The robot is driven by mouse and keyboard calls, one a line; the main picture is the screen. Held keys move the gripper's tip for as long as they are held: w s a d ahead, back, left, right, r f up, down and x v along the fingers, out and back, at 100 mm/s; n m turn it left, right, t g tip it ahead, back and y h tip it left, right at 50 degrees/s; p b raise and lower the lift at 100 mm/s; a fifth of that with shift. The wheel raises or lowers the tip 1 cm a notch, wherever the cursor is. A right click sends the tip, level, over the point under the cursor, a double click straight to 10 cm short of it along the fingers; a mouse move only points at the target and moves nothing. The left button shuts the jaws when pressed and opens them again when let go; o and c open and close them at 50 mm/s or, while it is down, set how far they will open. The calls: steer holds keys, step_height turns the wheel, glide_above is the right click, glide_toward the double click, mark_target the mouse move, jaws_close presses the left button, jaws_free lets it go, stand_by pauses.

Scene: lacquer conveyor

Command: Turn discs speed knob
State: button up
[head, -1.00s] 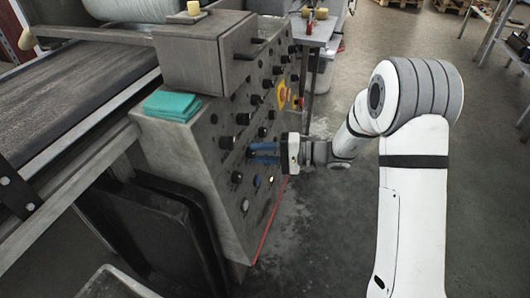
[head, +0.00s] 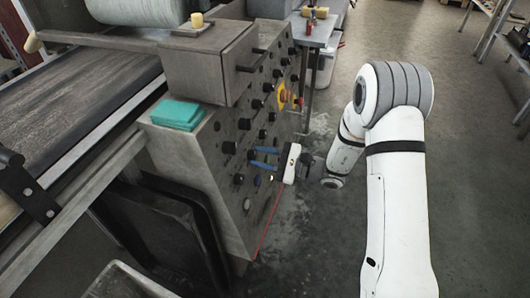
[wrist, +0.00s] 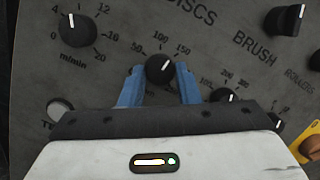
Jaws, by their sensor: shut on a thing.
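The discs speed knob (wrist: 160,68) is a round black knob on the grey panel, under the word "DISCS" in the wrist view. Its white pointer line leans up and right, between the 100 and 150 marks. My gripper (wrist: 160,73) has one blue finger on each side of the knob, shut on it. In the head view my gripper (head: 256,157) reaches the panel from the right, its white body tilted. The knob is too small and covered to make out clearly there.
The control panel (head: 207,155) carries several other knobs close by, including the m/min knob (wrist: 77,30) and the brush knob (wrist: 285,20). A red and yellow emergency stop (head: 284,97) sits farther along. Floor is free to the right.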

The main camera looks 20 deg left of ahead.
steer(key=shift+s+a+m+t+p, duration=0.15)
steer(key=shift+m+t+p, duration=0.25)
steer(key=shift+m+p, duration=1.05)
steer(key=shift+m+b, duration=0.4)
steer(key=shift+m, duration=0.35)
steer(key=o, duration=1)
steer(key=shift+c, duration=0.2)
steer(key=shift+d, duration=0.2)
steer(key=d, duration=0.7)
steer(key=shift+s+d+f+p, duration=0.2)
steer(key=shift+s+d+p, duration=0.1)
steer(key=shift+p, duration=0.1)
